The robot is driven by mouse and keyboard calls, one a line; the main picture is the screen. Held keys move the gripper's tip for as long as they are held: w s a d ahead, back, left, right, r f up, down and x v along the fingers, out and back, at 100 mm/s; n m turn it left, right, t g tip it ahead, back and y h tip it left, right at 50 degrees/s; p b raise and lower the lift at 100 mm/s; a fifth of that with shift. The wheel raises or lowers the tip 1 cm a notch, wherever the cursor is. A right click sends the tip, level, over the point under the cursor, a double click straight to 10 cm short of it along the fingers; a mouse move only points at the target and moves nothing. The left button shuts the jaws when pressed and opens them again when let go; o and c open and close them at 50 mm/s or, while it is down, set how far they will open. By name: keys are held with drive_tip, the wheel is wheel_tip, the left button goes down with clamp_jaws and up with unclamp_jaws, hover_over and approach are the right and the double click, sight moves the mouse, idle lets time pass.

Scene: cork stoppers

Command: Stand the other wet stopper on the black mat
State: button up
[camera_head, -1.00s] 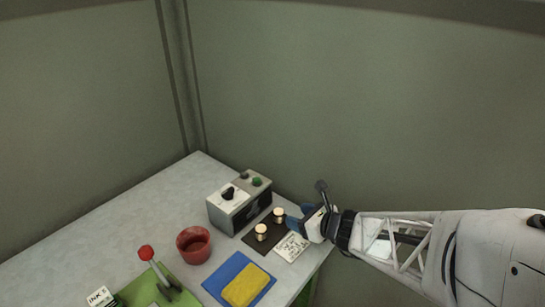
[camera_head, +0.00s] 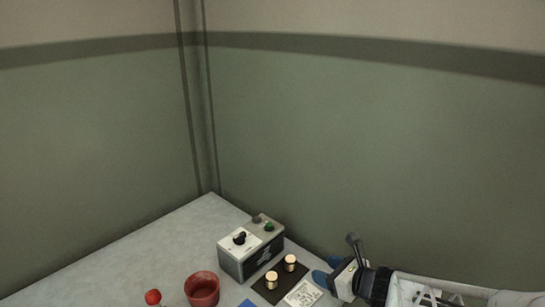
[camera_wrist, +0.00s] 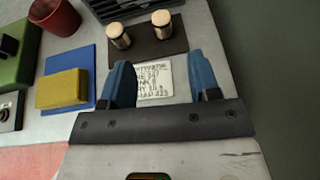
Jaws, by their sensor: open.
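Two cork stoppers stand upright on the black mat (camera_head: 268,291). The nearer-left stopper (camera_head: 271,280) and the farther-right stopper (camera_head: 290,263) are apart from each other. In the wrist view they show as a left stopper (camera_wrist: 119,36) and a right stopper (camera_wrist: 162,24), with pale tops and darker sides. My gripper (camera_head: 322,281) is at the right of the mat. In the wrist view its blue fingers (camera_wrist: 164,84) are spread with nothing between them, and both stoppers lie beyond the fingertips.
A white card with writing (camera_wrist: 152,80) lies beside the mat. A grey box with knobs (camera_head: 250,250) stands behind the mat. A red pot (camera_head: 202,290) stands left. A yellow sponge (camera_wrist: 62,89) lies on a blue cloth (camera_wrist: 84,61).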

drive_tip(key=shift+a, duration=0.1)
idle(0.3)
drive_tip(key=s+a+r+n+g+h, duration=0.1)
drive_tip(key=s+a+r+n+g, duration=0.4)
drive_tip(key=s+r+n, duration=0.65)
drive_tip(key=s+d+r+n+g+h, duration=0.2)
drive_tip(key=s+d+r+n+h, duration=0.2)
drive_tip(key=n, duration=1.2)
drive_tip(key=d+r+h, duration=0.1)
drive_tip(key=d+h, duration=0.2)
drive_tip(key=h, duration=0.1)
drive_tip(key=shift+s+r+g, duration=0.2)
drive_tip(key=shift+r+g, duration=0.05)
drive_tip(key=shift+g, duration=0.05)
